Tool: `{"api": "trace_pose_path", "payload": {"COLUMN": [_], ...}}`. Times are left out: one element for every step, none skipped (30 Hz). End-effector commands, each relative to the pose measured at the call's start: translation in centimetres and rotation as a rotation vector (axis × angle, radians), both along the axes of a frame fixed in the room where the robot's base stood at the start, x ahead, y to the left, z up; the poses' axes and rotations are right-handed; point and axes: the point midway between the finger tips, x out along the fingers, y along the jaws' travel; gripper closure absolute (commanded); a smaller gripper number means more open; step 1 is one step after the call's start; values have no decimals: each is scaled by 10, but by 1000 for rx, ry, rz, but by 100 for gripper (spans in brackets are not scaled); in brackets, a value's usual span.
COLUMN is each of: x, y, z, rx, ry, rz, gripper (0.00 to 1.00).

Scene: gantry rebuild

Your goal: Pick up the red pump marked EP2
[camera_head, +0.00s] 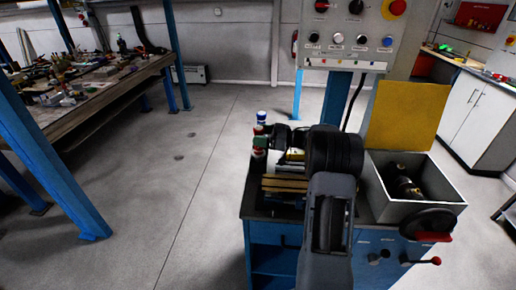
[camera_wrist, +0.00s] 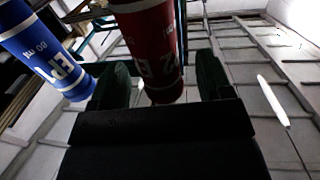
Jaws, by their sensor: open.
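The red pump (camera_wrist: 148,38) is in the wrist view, with an upside-down mark partly readable as ending in 2. Its near end lies between the two dark green fingers of my gripper (camera_wrist: 162,82). The fingers are open, with a gap showing at least on the right side. In the head view, my gripper (camera_head: 261,141) is at the cabinet's left edge, and it hides most of the red pump. A blue pump (camera_wrist: 45,48) marked EP1 stands just left of the left finger in the wrist view. Its blue and white top (camera_head: 262,117) shows behind my gripper in the head view.
A grey bin (camera_head: 446,192) holding a dark object sits right of my arm on the blue cabinet (camera_head: 272,234). A control panel (camera_head: 352,40) and yellow plate (camera_head: 405,115) rise behind. A cluttered bench (camera_head: 100,105) stands at left. The floor between is clear.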

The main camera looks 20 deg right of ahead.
Motion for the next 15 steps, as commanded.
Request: {"api": "trace_pose_path", "payload": {"x": [3,4,5,6,6,7,7,7,7,7,7,7,7,6,6], "y": [4,6,7,8,9,9,9,9,9,9,9,9,9,9,9], "z": [1,0,0,0,0,0,0,0,0,0,0,0,0,0,0], "rx": [1,1,0,0,0,0,0,0,0,0,0,0,0,0,0], "ry": [-1,-1,0,0,0,0,0,0,0,0,0,0,0,0,0], "rz": [1,1,0,0,-1,-1,-1,-1,-2,-1,-1,-1,-1,-1,-1], "gripper": [28,28,28,28,28,28,28,28,28,28,28,30,32,35,39]}}
